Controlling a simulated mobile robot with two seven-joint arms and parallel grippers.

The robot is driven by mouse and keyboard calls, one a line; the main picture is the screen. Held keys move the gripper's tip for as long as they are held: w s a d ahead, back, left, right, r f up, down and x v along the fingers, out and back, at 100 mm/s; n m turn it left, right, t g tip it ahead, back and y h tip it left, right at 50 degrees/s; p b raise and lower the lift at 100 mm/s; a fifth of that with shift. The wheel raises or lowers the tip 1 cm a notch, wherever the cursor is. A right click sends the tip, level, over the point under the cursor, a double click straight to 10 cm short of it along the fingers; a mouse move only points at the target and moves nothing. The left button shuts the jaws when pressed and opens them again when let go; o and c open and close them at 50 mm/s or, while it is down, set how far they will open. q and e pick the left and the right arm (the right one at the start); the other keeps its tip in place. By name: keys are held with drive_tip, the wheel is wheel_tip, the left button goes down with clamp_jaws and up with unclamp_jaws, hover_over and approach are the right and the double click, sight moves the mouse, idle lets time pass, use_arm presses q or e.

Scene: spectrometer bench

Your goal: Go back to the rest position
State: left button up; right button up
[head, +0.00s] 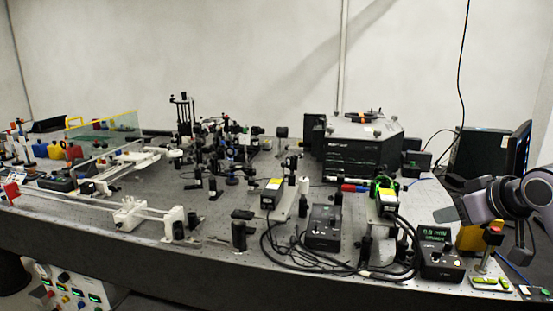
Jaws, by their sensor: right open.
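My right gripper (459,209) is at the right side of the head view, with its arm coming in from the right edge. It is open and I see nothing held in it. It is over the right end of the optical bench (215,235), close to a yellow block (471,238) and a small post with a red top (493,232). I cannot tell its exact height above them. My left gripper is not in view.
Optical mounts crowd the bench's middle. A large black instrument (362,150) stands at the back. A black box with a green display (438,255) and looping cables (300,262) lie near the front right edge. A monitor (519,150) stands behind my right arm.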

drive_tip(key=s+a+f+g, duration=0.2)
drive_tip(key=s+a+f, duration=0.25)
drive_tip(key=f, duration=0.55)
drive_tip(key=s+a+f+g, duration=0.1)
drive_tip(key=s+a+f, duration=0.4)
drive_tip(key=f, duration=0.5)
drive_tip(key=s+a+f+m+g+h, duration=0.15)
drive_tip(key=s+f, duration=0.25)
drive_tip(key=s, duration=0.8)
drive_tip(key=s+a+f+g, duration=0.15)
drive_tip(key=s+f, duration=0.35)
drive_tip(key=s, duration=0.7)
drive_tip(key=w+a+f+t+y, duration=0.2)
drive_tip(key=w+f+t, duration=0.4)
drive_tip(key=f, duration=0.2)
drive_tip(key=shift+w+f+t, duration=0.2)
drive_tip(key=shift+f+t, duration=0.1)
drive_tip(key=shift+f, duration=0.05)
drive_tip(key=shift+n, duration=0.25)
